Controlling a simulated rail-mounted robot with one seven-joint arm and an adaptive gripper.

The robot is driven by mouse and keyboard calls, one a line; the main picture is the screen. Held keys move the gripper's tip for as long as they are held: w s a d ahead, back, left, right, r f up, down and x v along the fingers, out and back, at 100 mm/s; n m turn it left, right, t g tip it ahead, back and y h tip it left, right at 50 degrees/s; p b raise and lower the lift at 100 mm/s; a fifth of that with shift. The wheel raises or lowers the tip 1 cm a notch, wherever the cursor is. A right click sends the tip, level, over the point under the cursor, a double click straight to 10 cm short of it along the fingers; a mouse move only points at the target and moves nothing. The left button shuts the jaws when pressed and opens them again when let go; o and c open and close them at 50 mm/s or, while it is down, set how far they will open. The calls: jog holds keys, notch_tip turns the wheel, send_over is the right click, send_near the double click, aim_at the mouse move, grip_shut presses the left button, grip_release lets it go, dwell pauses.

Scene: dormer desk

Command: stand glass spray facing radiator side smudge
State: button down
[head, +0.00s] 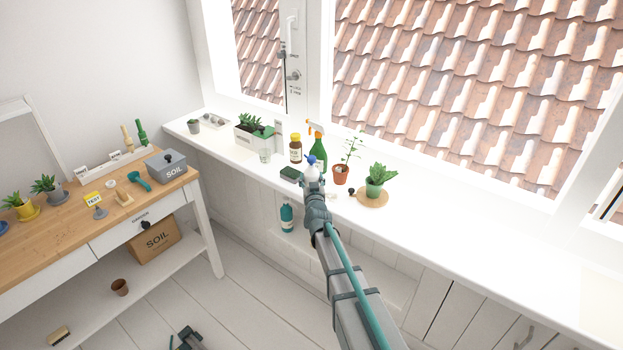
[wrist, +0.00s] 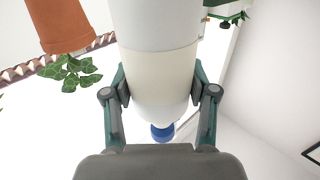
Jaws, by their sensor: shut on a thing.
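My gripper (head: 314,184) is shut on a white bottle (head: 311,172) with a blue top, over the windowsill (head: 440,220). In the wrist view, the bottle (wrist: 155,65) sits between both fingers (wrist: 158,95), its blue top (wrist: 162,132) partly hidden. A green spray bottle (head: 320,152) with an orange trigger head stands behind it on the sill. Whether the held bottle's base touches the sill is hidden by my gripper. I cannot make out a smudge on the window or sill, nor a clear radiator.
Close by on the sill are a brown jar (head: 296,150), a dark green sponge (head: 291,174), a seedling pot (head: 341,174) and a plant on a round wooden mat (head: 372,200). A teal bottle (head: 287,216) stands below. The sill's right part is clear.

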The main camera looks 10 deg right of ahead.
jog(key=shift+f, duration=0.2)
jog(key=shift+c, duration=1.6)
grip_release()
